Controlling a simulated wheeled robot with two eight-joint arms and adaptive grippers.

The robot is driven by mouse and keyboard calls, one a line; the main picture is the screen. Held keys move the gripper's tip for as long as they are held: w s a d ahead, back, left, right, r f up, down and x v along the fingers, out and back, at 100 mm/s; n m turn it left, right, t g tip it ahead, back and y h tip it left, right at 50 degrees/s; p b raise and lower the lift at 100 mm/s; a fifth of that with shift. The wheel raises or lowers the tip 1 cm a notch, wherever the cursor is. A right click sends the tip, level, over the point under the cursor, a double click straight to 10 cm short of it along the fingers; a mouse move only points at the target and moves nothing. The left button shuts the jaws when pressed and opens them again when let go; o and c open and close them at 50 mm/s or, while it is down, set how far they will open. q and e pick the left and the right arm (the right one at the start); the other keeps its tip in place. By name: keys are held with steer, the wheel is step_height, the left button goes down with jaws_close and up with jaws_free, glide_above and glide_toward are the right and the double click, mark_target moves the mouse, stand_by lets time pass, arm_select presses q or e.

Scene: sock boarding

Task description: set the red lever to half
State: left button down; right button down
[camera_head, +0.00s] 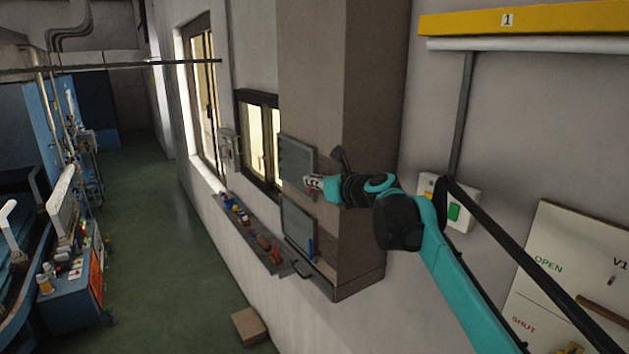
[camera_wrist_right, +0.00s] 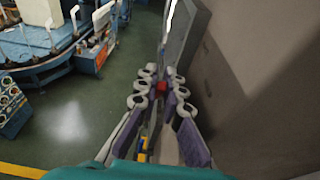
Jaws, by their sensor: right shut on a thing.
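My right gripper (camera_head: 311,183) reaches from the right to the grey upper panel (camera_head: 294,160) on the side of the pillar. In the right wrist view, the fingers (camera_wrist_right: 161,88) are closed around a small red piece (camera_wrist_right: 161,87), which looks like the red lever's end. The fingers hide most of the lever, so its angle cannot be read. The panel (camera_wrist_right: 186,40) stands just beyond the fingertips in that view. My left gripper is out of view.
A lower grey panel (camera_head: 297,222) with a blue handle (camera_head: 310,247) is below. A ledge with several coloured items (camera_head: 236,210) runs along the wall. A green-buttoned switch box (camera_head: 463,197) is near my right arm. A cardboard box (camera_head: 249,326) lies on the floor.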

steer(key=c, duration=1.9)
jaws_free()
steer(key=v, duration=1.2)
